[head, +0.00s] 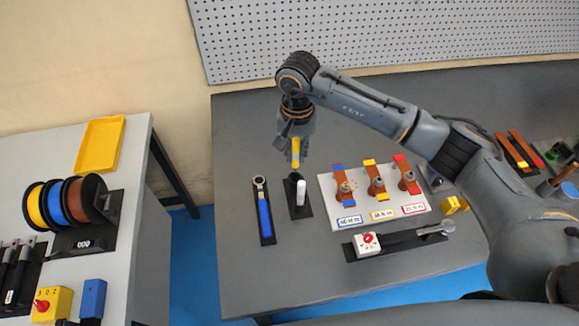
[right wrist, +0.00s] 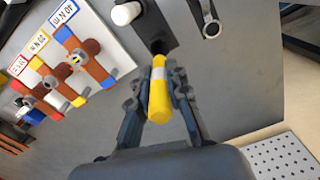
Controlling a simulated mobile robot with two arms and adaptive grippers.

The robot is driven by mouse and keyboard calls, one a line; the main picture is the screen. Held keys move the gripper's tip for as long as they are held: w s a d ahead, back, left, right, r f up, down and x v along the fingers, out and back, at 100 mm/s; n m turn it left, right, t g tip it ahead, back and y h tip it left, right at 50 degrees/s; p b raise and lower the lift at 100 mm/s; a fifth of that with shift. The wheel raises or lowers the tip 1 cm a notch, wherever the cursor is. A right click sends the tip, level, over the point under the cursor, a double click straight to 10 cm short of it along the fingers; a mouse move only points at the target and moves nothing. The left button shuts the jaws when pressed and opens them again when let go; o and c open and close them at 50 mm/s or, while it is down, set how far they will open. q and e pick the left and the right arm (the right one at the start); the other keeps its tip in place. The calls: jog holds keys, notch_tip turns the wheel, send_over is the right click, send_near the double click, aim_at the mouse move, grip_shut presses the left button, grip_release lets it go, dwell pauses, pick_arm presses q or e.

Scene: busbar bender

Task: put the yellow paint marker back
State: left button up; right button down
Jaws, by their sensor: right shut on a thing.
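The yellow paint marker (right wrist: 159,88) has a pale band and is held between the fingers of my right gripper (right wrist: 157,85), which is shut on it. In the head view the marker (head: 295,153) hangs roughly upright below my right gripper (head: 296,148). Its lower end is over or at the back of a black holder (head: 300,208), by a dark hole. I cannot tell whether the tip is inside the hole. A white marker (head: 301,192) stands in the same holder, in front. My left gripper is not in view.
A blue-handled wrench (head: 265,215) lies on a dark tray left of the holder. A white board (head: 334,194) with several copper-coloured pieces and torque labels stands to the right. A white box with a red knob (head: 366,243) sits in front. The grey table is clear at left.

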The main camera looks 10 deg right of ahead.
aim_at(295, 170)
jog(key=shift+d+f, duration=0.25)
jog(key=shift+f, duration=0.75)
jog(key=shift+a+f+p, duration=0.1)
jog(key=shift+f+p, duration=0.2)
jog(key=f, duration=0.2)
jog(key=f+p, duration=0.1)
jog(key=shift+a, duration=0.25)
jog(key=shift+f, duration=0.15)
jog(key=shift+d+f+b, duration=0.1)
jog(key=shift+f+b, duration=0.3)
jog(key=shift+b, duration=0.15)
jog(key=shift+f, duration=0.2)
jog(key=c, duration=1.3)
grip_release()
jog(key=shift+r, duration=0.1)
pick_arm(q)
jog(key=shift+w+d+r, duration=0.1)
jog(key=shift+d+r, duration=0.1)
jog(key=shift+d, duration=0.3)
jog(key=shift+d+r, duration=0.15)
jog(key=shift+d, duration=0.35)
